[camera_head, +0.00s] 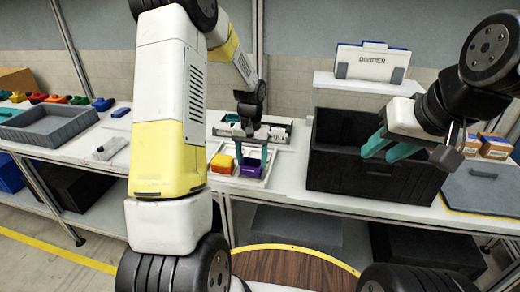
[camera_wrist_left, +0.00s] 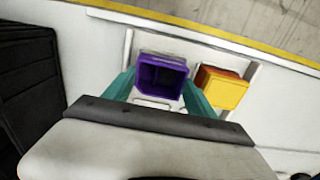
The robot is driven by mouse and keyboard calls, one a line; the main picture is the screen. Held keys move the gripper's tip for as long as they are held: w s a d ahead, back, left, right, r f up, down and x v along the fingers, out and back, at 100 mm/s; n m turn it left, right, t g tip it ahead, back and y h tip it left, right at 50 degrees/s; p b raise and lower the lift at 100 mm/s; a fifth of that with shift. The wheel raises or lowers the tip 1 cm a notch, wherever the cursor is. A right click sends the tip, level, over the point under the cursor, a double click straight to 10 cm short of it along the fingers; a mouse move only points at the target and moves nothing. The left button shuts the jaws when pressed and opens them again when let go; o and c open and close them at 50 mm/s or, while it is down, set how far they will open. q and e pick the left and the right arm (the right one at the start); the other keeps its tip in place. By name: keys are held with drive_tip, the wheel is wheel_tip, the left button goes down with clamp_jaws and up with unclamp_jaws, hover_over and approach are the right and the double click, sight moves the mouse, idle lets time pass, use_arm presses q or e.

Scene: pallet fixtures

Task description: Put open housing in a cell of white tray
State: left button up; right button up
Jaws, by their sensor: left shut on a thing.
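A purple open housing (camera_head: 250,171) is held between the teal fingers of my left gripper (camera_head: 252,160). In the left wrist view, the purple housing (camera_wrist_left: 161,76) shows its hollow side, with one finger on each side. It is over or in a cell of the white tray (camera_wrist_left: 205,46); I cannot tell whether it touches the tray floor. A yellow and red-orange housing (camera_head: 222,163) sits in the neighbouring cell, also seen in the left wrist view (camera_wrist_left: 222,88). My right gripper (camera_head: 392,147) is open and empty above the black crate.
The large black crate (camera_head: 335,172) stands right of the white tray. A divider sign (camera_head: 373,63) stands behind it. A grey tray (camera_head: 50,124) and several coloured parts are at the left. Small orange-brown boxes (camera_head: 495,147) stand at the right.

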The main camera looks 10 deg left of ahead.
use_arm(q)
drive_tip(key=shift+f, duration=0.75)
idle(0.8)
drive_tip(key=o, duration=1.5)
wheel_tip(320, 180, up, 8)
